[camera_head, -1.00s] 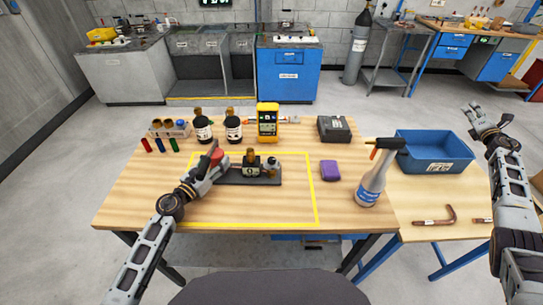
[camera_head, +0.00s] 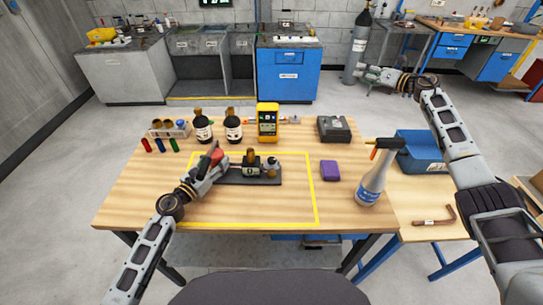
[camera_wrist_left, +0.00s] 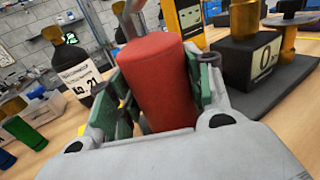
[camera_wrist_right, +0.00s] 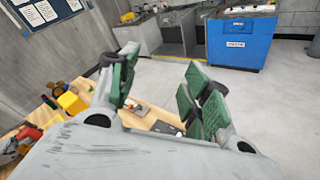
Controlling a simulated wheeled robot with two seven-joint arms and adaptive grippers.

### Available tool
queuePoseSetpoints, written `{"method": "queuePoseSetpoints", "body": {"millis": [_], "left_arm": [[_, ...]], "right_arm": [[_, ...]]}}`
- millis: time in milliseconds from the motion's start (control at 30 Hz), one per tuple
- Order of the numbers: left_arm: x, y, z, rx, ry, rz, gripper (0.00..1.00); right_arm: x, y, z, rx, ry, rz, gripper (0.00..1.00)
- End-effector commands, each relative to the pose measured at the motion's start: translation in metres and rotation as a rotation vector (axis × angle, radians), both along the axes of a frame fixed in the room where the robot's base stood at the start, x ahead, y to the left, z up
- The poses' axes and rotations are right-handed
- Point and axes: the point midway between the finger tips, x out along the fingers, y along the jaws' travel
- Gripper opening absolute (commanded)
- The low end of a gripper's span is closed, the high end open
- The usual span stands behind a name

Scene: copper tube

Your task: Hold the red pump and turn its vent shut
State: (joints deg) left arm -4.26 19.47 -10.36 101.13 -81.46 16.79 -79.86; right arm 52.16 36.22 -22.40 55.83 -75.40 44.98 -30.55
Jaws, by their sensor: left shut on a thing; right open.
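The red pump (camera_head: 216,156) is in the jaws of my left gripper (camera_head: 214,160), over the left part of the yellow-taped area. In the left wrist view its red cylinder (camera_wrist_left: 155,80) stands between the green finger pads. A grey metal part (camera_wrist_left: 133,22) shows at its top; I cannot tell how the vent is set. My right gripper (camera_head: 364,76) is open and empty, high beyond the table's back right. In the right wrist view its green-padded fingers (camera_wrist_right: 155,92) are spread, with nothing between them.
A dark base (camera_head: 240,179) with a black, brass-topped block stands right of the pump. Bottles (camera_head: 203,130), a yellow meter (camera_head: 267,125) and a grey box (camera_head: 334,129) line the back. A blue bin (camera_head: 420,155) is partly hidden.

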Motion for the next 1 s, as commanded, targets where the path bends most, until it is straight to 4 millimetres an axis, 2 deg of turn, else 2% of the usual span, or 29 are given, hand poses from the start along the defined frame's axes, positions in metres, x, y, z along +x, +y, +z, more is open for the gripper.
{"method": "queuePoseSetpoints", "body": {"millis": [33,200,500,800,1000], "left_arm": [[-0.001,-0.002,0.0,-0.001,0.001,-0.004,0.0],[-0.001,-0.002,0.0,-0.001,0.001,-0.004,0.0],[-0.001,-0.002,0.0,-0.001,0.0,-0.003,0.0],[-0.001,-0.002,0.0,-0.001,0.0,-0.003,0.0],[0.0,-0.001,0.0,-0.001,0.0,-0.003,0.0]], "right_arm": [[-0.001,0.022,0.004,-0.017,0.007,0.045,0.49],[-0.012,0.092,0.008,-0.076,0.047,0.193,0.49],[-0.048,0.2,0.006,-0.211,0.13,0.435,0.49],[-0.099,0.287,-0.007,-0.398,0.224,0.656,0.49],[-0.139,0.329,-0.02,-0.573,0.286,0.791,0.49]]}}
